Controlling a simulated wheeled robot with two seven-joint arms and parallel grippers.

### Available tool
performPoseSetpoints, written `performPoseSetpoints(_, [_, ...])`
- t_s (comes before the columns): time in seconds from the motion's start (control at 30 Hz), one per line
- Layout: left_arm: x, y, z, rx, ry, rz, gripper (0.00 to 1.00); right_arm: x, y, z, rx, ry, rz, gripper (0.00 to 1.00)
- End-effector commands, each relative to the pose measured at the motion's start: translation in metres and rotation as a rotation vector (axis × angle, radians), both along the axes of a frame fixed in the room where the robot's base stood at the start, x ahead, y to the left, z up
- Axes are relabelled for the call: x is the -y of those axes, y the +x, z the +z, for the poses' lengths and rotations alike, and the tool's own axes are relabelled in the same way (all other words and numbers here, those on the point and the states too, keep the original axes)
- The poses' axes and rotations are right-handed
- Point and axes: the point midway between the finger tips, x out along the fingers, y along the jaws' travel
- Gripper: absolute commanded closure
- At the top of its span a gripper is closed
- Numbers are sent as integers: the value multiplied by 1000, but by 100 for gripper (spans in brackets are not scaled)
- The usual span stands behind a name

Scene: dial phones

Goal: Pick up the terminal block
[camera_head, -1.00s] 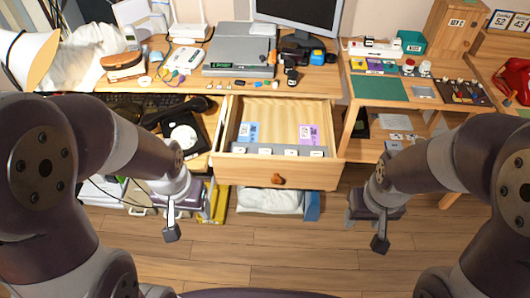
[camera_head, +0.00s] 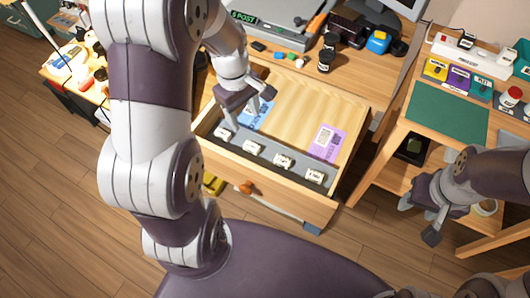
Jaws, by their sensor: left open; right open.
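I cannot tell for sure which thing is the terminal block. Several small white labelled pieces, such as this one (camera_head: 283,160), sit in a row on a grey strip (camera_head: 267,154) along the front of the open drawer (camera_head: 300,103). My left gripper (camera_head: 247,110) is open over the left part of the drawer, fingers pointing down. It is near the leftmost white piece (camera_head: 221,133) and partly covers a blue card (camera_head: 262,117); contact cannot be told. My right gripper (camera_head: 419,220) is open and empty, beside the right-hand shelf unit.
A purple card (camera_head: 328,142) lies in the drawer's right part. The drawer's wooden knob (camera_head: 245,187) faces me. A grey device (camera_head: 270,20), dark jars (camera_head: 326,60) and small coloured pieces stand on the desk behind. A green mat (camera_head: 450,118) lies on the right unit.

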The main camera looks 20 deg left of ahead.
Motion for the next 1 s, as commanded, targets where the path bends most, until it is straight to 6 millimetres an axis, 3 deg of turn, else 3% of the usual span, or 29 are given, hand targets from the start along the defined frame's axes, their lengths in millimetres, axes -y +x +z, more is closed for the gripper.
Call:
performPoseSetpoints(0.03, [-10, 6, -33, -18, -15, 121, 43, 0, 0, -31, 1, 0, 0, 49])
performPoseSetpoints(0.17, [-18, 14, -56, -53, -39, 303, 43, 0, 0, -42, 2, 0, 0, 49])
performPoseSetpoints(0.4, [-10, 13, -102, -55, -41, 315, 43, 0, 0, -51, 3, 0, 0, 49])
performPoseSetpoints(0.57, [-7, 14, -115, -52, -40, 313, 43, 0, 0, -54, 2, 0, 0, 49])
performPoseSetpoints(0.83, [2, 16, -160, -53, -38, 311, 43, 0, 0, -71, 2, 0, 0, 49])
performPoseSetpoints(1.0, [3, 16, -161, -51, -38, 311, 43, 0, 0, -70, 2, 0, 0, 49])
